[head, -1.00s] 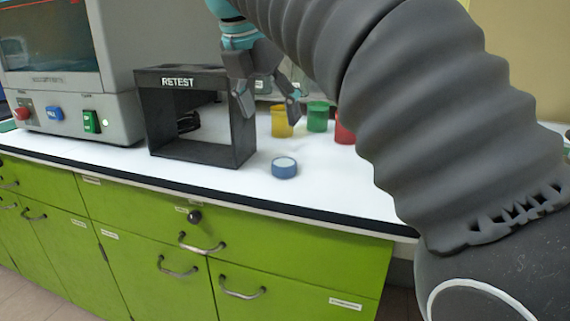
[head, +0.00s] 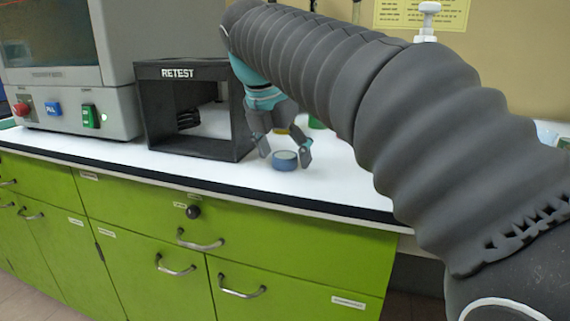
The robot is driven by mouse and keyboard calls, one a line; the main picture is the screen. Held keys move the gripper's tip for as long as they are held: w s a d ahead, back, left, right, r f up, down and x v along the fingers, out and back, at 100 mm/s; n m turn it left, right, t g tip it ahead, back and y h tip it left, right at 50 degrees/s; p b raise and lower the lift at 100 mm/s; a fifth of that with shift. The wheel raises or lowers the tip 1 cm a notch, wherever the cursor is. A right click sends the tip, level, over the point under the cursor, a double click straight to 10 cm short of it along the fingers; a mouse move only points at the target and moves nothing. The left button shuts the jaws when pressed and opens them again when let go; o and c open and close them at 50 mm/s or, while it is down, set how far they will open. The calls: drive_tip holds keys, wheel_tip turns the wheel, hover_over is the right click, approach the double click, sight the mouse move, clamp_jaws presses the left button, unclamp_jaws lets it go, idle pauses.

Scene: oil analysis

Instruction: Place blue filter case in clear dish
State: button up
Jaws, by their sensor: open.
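The blue filter case (head: 285,161) is a small round case with a pale top. It sits on the white counter, to the right of the black RETEST box. My gripper (head: 284,158) is open and low over the counter, with one fingertip on either side of the case. I cannot tell whether the fingers touch it. I cannot make out the clear dish in this view; my arm covers much of the counter's right side.
The black RETEST box (head: 235,118) stands close to the left of my gripper. A grey machine (head: 125,112) with coloured buttons is farther left. A yellow container (head: 281,131) and a green one (head: 316,123) are mostly hidden behind my arm. The counter's front edge is near.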

sight(286, 156)
drive_tip(key=c, duration=1.1)
drive_tip(key=shift+r, duration=0.5)
drive_tip(key=r, duration=0.1)
drive_tip(key=r+p, duration=0.1)
drive_tip(key=r, duration=0.2)
drive_tip(key=shift+s+d+p, duration=0.15)
drive_tip(key=shift+d+p, duration=0.1)
drive_tip(key=shift+p, duration=0.05)
drive_tip(key=shift+s+d+r+p, duration=0.15)
drive_tip(key=shift+s+d+r, duration=0.85)
drive_tip(key=shift+d, duration=0.65)
drive_tip(key=shift+s+d+r+p, duration=0.1)
drive_tip(key=shift+s+d+r, duration=0.85)
drive_tip(key=shift+d, duration=0.65)
drive_tip(key=shift+s+d+r+p, duration=0.15)
drive_tip(key=shift+s+d+r, duration=0.85)
drive_tip(key=shift+d, duration=0.65)
